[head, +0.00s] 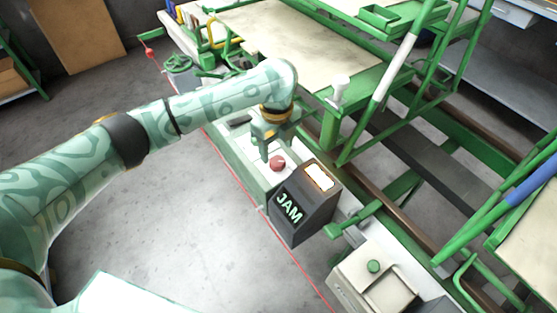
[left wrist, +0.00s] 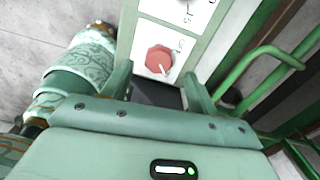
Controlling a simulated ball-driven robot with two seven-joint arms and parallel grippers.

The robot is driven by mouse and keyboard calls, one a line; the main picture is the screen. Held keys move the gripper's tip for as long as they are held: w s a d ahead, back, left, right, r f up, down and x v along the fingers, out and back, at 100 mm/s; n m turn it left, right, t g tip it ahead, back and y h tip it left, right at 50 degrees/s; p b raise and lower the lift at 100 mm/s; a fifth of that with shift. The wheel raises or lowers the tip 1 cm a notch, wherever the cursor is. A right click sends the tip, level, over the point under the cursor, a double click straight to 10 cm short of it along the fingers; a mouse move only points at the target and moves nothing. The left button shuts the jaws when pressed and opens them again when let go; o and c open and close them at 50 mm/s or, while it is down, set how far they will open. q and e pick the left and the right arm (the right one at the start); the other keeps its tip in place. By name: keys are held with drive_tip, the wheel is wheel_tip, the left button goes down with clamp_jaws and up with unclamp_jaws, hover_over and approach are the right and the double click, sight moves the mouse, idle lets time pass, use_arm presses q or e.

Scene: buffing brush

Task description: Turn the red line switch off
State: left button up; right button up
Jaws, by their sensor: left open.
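The red line switch (head: 277,163) is a round red knob on a pale panel (head: 250,147). In the left wrist view the knob (left wrist: 159,60) has a white pointer line that slants toward the lower right, and the panel carries dark markings that are hard to read. My left gripper (head: 265,148) is open and empty, just left of the knob in the head view. In the left wrist view its two fingers (left wrist: 157,85) stand apart, with the knob just beyond the gap between their tips. My right gripper is not in view.
A dark box marked JAM (head: 303,205) stands right beside the knob. A beige box with a green button (head: 373,267) is farther right. Green frames and a pale worktable (head: 300,45) lie behind. A red cord (head: 240,172) runs along the front; the grey floor there is clear.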

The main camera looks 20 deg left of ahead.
sight(277, 161)
use_arm(q)
wheel_tip(277, 161, down, 4)
drive_tip(key=shift+r+b, duration=0.25)
drive_tip(key=shift+b, duration=0.35)
drive_tip(key=shift+f, duration=0.45)
drive_tip(key=shift+s, duration=0.1)
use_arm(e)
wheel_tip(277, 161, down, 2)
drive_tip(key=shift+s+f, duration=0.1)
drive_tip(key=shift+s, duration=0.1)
